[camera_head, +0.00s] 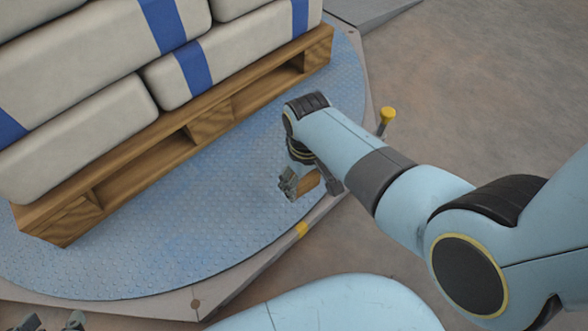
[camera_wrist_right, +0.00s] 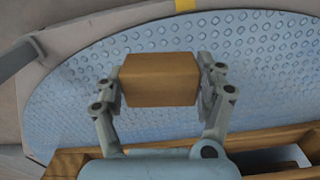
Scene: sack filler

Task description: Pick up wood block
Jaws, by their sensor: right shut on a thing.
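The wood block (camera_head: 308,182) is a small brown block between the fingers of my right gripper (camera_head: 311,186), over the blue round plate near its front edge. In the right wrist view the wood block (camera_wrist_right: 160,80) sits crosswise between both fingers of my right gripper (camera_wrist_right: 160,84), which press on its two ends. Whether the block touches the plate or hangs just above it, I cannot tell. My left gripper (camera_head: 52,321) shows only its fingertips at the bottom left corner, spread apart with nothing visible between them.
A wooden pallet (camera_head: 165,160) stacked with white, blue-striped sacks (camera_head: 225,60) stands on the blue textured plate (camera_head: 190,210). A yellow-topped post (camera_head: 387,116) stands beside the plate, right of my right wrist. Brown floor (camera_head: 470,80) is clear at upper right.

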